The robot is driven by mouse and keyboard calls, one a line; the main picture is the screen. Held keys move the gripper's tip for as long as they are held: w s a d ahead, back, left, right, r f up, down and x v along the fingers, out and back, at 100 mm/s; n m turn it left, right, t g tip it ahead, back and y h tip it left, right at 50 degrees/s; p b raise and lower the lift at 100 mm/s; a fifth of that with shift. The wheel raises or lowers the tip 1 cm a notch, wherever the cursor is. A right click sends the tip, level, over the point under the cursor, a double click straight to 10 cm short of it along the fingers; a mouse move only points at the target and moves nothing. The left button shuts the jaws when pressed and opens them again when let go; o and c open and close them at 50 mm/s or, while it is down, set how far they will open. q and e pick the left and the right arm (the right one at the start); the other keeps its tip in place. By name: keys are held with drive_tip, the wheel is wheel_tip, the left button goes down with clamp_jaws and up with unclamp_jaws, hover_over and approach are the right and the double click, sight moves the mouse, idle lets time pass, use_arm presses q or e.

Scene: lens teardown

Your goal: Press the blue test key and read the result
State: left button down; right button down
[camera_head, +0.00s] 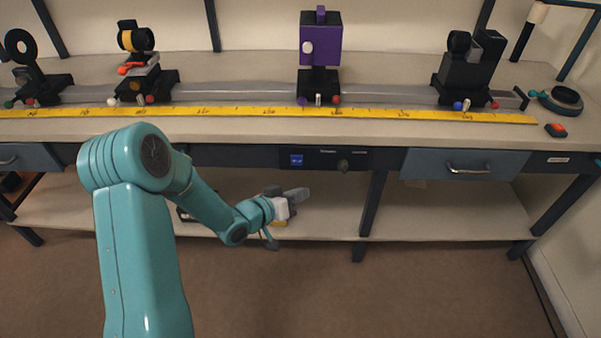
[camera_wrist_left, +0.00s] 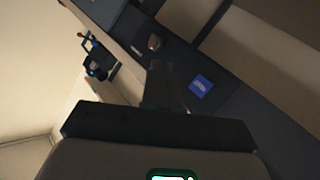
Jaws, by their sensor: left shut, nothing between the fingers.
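The blue test key (camera_head: 297,160) is a small blue square on the dark front panel (camera_head: 318,150) under the bench top. It also shows in the left wrist view (camera_wrist_left: 200,85), beside and to the right of my finger ends. My left gripper (camera_head: 300,193) is in front of the bench, lower than the key in the head view. In the left wrist view its fingers (camera_wrist_left: 160,88) are together with nothing between them, and appear apart from the key. I see no readable result. My right gripper is in neither view.
A dark knob (camera_head: 343,165) sits right of the key. A drawer with a handle (camera_head: 468,168) is further right. On the bench top are a yellow ruler (camera_head: 270,111), a purple block on a mount (camera_head: 320,45) and other mounts on a rail. A lower shelf (camera_head: 440,210) runs beneath.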

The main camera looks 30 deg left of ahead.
sight(297, 160)
use_arm(q)
drive_tip(key=shift+s+a+f+y+b, duration=0.1)
drive_tip(key=shift+a+f+y+b, duration=0.1)
drive_tip(key=shift+a+f, duration=0.25)
drive_tip(key=shift+s+a+f+y+b, duration=0.1)
drive_tip(key=shift+a+f+y, duration=0.1)
drive_tip(key=shift+a, duration=0.45)
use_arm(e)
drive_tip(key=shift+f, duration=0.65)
use_arm(q)
drive_tip(key=shift+w+f, duration=0.1)
drive_tip(key=shift+w, duration=0.1)
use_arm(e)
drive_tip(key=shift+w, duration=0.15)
use_arm(q)
drive_tip(key=w+a+p, duration=0.1)
drive_tip(key=w+a, duration=0.3)
drive_tip(key=w, duration=0.3)
drive_tip(key=shift+w+a, duration=0.15)
drive_tip(key=shift+a, duration=0.1)
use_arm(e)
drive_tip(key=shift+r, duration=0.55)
use_arm(q)
drive_tip(key=shift+w+a, duration=0.2)
drive_tip(key=shift+w, duration=0.15)
